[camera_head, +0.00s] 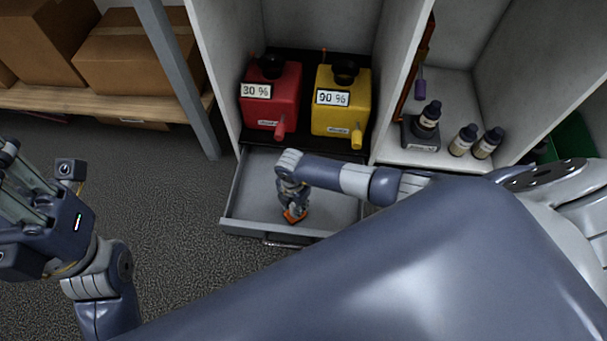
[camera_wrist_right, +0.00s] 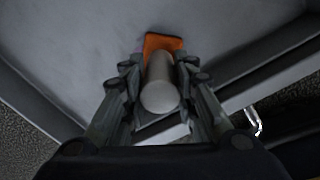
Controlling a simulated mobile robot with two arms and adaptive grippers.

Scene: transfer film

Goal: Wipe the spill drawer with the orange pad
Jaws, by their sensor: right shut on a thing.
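The spill drawer (camera_head: 258,190) is pulled out below the cabinet, a grey shallow tray with a handle (camera_head: 287,240) on its front. My right gripper (camera_head: 293,205) is down inside it, near the front wall. It is shut on the grey round grip of the orange pad (camera_head: 295,216). In the right wrist view the orange pad (camera_wrist_right: 164,42) shows beyond the grip, low over or on the drawer floor (camera_wrist_right: 90,35); I cannot tell if it touches. No spill is clearly visible. My left gripper (camera_head: 35,195) is at the left, away from the drawer; its finger opening is unclear.
A red container (camera_head: 270,100) and a yellow container (camera_head: 341,100) stand in the cabinet above the drawer. Several small bottles (camera_head: 462,140) are on the right shelf. A grey post (camera_head: 180,75) and cardboard boxes (camera_head: 138,55) are at the left. The floor left of the drawer is clear.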

